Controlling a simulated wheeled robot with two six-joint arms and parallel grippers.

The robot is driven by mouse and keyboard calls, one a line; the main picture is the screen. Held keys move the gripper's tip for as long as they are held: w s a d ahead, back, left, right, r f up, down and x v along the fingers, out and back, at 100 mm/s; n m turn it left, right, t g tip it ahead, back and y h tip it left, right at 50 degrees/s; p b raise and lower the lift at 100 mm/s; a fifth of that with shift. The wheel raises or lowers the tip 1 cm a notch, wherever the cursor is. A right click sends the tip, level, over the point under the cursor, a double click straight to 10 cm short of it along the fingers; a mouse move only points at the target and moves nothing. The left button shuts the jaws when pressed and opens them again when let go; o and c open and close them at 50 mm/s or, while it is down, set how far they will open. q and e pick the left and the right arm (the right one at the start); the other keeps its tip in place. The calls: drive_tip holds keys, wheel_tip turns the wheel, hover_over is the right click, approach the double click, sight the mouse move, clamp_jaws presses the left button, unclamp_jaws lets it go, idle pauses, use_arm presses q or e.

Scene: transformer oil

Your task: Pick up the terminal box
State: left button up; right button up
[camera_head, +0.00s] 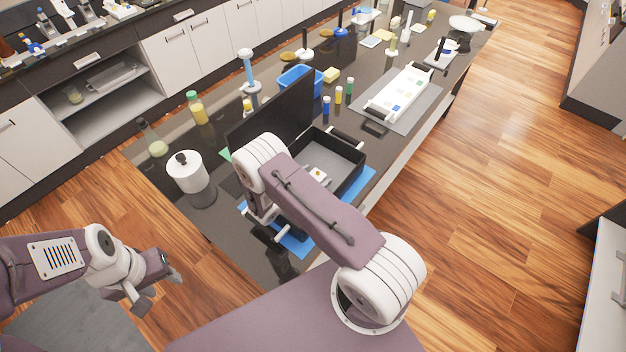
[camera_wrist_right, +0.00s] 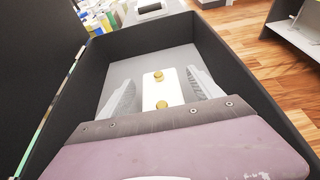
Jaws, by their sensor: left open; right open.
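The terminal box appears to be the small white block with two round brass knobs (camera_wrist_right: 155,90). It lies on the grey floor inside an open black case (camera_wrist_right: 226,62). In the head view the block (camera_head: 318,175) shows partly beside my right arm inside the black case (camera_head: 345,150). My right gripper (camera_wrist_right: 160,82) is open, with one grey finger on each side of the block. Whether the fingers touch it cannot be told. In the head view my arm hides this gripper. My left gripper (camera_head: 158,289) is open and empty, over the floor left of the table.
The case's raised black lid (camera_head: 272,108) stands on its left side. Wooden floor (camera_head: 480,190) to the right is clear.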

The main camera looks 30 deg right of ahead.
drive_tip(key=shift+d+f, duration=0.1)
drive_tip(key=shift+d, duration=0.05)
drive_tip(key=c, duration=1.2)
clamp_jaws()
